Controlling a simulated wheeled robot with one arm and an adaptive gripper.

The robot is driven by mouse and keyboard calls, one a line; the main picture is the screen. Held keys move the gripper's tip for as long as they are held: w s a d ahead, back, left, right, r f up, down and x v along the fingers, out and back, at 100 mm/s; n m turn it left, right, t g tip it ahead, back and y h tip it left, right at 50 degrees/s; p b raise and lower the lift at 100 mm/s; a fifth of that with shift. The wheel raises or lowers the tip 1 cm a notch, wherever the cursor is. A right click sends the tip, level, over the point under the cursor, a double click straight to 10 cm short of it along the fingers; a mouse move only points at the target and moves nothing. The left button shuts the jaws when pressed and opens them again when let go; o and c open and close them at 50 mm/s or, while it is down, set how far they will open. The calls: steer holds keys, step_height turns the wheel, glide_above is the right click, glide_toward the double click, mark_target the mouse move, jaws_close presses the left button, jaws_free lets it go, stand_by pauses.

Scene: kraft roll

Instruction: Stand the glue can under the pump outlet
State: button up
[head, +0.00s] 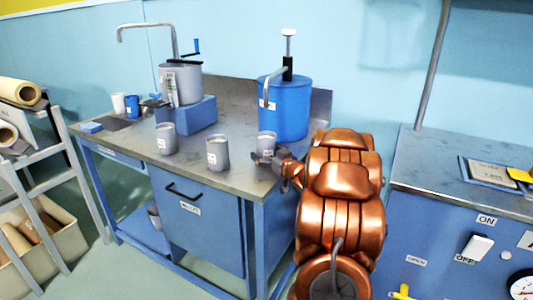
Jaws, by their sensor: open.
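Three similar grey cans with white labels stand upright on the workbench: a left can (165,139), a middle can (217,154) and a right can (266,141). The labels are too small to read, so I cannot tell which is the glue can. The blue drum (290,112) carries a hand pump whose bent outlet pipe (270,81) points down at its front left. The right can stands in front of the drum, below the outlet in the picture. My gripper (265,158) is open at the right can's lower front and hides part of it; contact is unclear.
The workbench (190,150) also holds a grey pot (181,85) on a blue block, small cups and a tall bent tap. A shelf with paper rolls (20,92) stands left. A blue control cabinet (440,235) stands right, close to my arm.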

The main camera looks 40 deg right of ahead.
steer(key=shift+s+r, duration=0.1)
steer(key=shift+r, duration=0.1)
steer(key=s+a, duration=0.2)
steer(key=s, duration=0.9)
steer(key=shift+s, duration=0.3)
